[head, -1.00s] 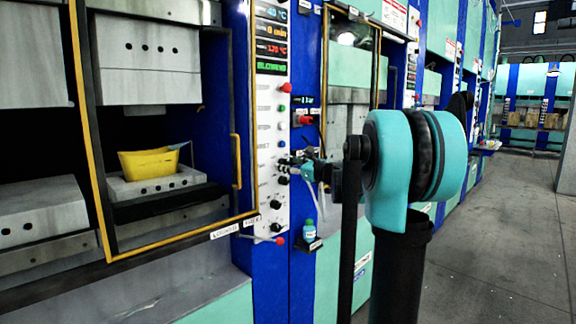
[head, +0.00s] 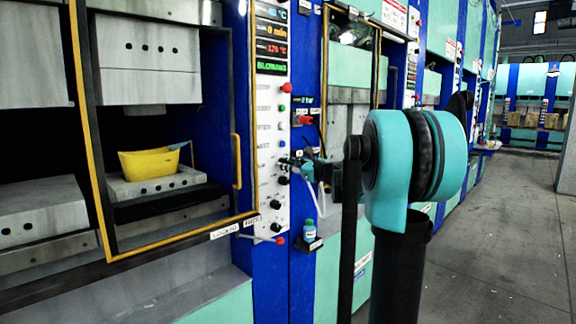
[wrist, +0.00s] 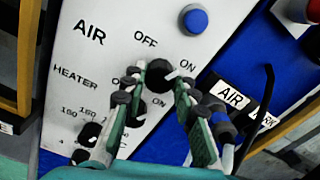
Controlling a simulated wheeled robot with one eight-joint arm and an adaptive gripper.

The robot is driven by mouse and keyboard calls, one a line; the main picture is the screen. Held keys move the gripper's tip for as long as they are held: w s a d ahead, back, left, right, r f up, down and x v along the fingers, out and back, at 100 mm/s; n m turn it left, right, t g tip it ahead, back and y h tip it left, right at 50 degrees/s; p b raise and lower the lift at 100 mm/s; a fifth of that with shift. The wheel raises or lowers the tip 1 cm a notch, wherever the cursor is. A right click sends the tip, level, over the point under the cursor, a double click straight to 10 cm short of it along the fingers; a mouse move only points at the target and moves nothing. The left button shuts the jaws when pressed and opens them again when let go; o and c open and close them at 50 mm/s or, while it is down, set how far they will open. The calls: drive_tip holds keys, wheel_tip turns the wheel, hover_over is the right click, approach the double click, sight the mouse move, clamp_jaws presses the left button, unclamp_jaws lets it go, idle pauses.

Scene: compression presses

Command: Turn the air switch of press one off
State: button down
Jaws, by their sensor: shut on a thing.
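The air switch (wrist: 159,72) is a black round knob on the white control panel (head: 266,205), beside the printed words AIR, OFF and ON. Its white mark points to the right, towards ON in the wrist view. My gripper (wrist: 160,80) is shut on this knob, one finger on each side of it. In the head view my gripper (head: 290,163) reaches the panel from the right and hides the knob there.
A blue button (wrist: 194,19) sits above the knob and the heater knob (wrist: 134,110) below it, close to my fingers. A black cable (wrist: 262,110) hangs at the right. The press holds a yellow container (head: 150,163). A small bottle (head: 309,229) stands on a ledge below.

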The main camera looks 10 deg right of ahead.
drive_tip(key=n, duration=1.1)
drive_tip(key=shift+f, duration=0.1)
idle(0.5)
drive_tip(key=c, duration=1.2)
unclamp_jaws()
drive_tip(key=shift+s, duration=0.1)
drive_tip(key=v, duration=1.2)
